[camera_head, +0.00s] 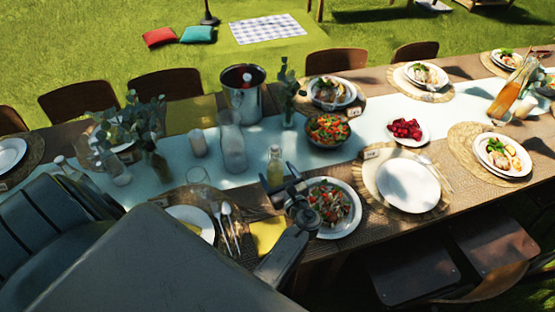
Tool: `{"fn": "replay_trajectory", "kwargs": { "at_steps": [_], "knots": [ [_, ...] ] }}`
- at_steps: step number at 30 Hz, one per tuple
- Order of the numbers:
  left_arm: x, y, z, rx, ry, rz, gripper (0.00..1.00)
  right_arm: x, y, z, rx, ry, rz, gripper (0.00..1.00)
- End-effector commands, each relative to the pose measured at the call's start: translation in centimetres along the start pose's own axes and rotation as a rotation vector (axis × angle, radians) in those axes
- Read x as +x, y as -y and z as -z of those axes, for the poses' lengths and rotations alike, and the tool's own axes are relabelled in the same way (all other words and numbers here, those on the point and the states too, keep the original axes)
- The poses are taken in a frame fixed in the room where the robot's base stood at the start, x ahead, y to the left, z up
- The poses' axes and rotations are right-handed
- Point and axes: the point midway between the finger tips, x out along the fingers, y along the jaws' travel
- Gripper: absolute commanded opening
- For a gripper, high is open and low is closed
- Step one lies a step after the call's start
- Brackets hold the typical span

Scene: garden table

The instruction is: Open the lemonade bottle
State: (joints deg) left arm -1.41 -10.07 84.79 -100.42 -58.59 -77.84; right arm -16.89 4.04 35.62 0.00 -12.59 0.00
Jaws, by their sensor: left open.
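The lemonade bottle (275,165) is a small clear bottle with pale yellow liquid. It stands upright on the light blue runner near the table's front side. Its top is light, but too small to tell whether it is a cap or stopper. My left gripper (279,184) is open, in front of the bottle and over its lower part in the picture. Its fingers point towards the bottle, and I cannot tell whether they touch it. The bottle's base is partly hidden by the gripper. My right gripper is not in view.
A plate of salad (333,206) sits close to the right of my gripper, and a yellow napkin (267,234) lies below. A glass carafe (232,145) and a metal ice bucket (243,95) stand behind left. A salad bowl (327,130) stands behind right.

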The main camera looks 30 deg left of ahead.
Motion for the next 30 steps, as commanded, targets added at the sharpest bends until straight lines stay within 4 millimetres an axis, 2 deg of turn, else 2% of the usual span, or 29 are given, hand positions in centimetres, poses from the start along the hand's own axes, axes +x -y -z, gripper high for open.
{"fn": "replay_trajectory", "kwargs": {
  "at_steps": [3,8,23,25,30],
  "knots": [
    [-0.2,1.6,-0.4,0.092,0.041,0.028,0.76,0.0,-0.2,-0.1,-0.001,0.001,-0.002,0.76],
    [-0.2,1.8,0.5,0.120,0.055,0.036,0.76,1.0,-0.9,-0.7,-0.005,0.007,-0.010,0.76],
    [0.2,0.9,7.8,0.115,0.054,0.035,0.76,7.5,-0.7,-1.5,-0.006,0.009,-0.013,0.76],
    [1.4,1.1,7.2,0.113,0.059,0.035,0.76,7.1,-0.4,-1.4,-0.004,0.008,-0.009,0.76],
    [4.6,1.1,7.0,0.115,0.056,0.035,0.76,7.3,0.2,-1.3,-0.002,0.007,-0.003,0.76]
  ]
}}
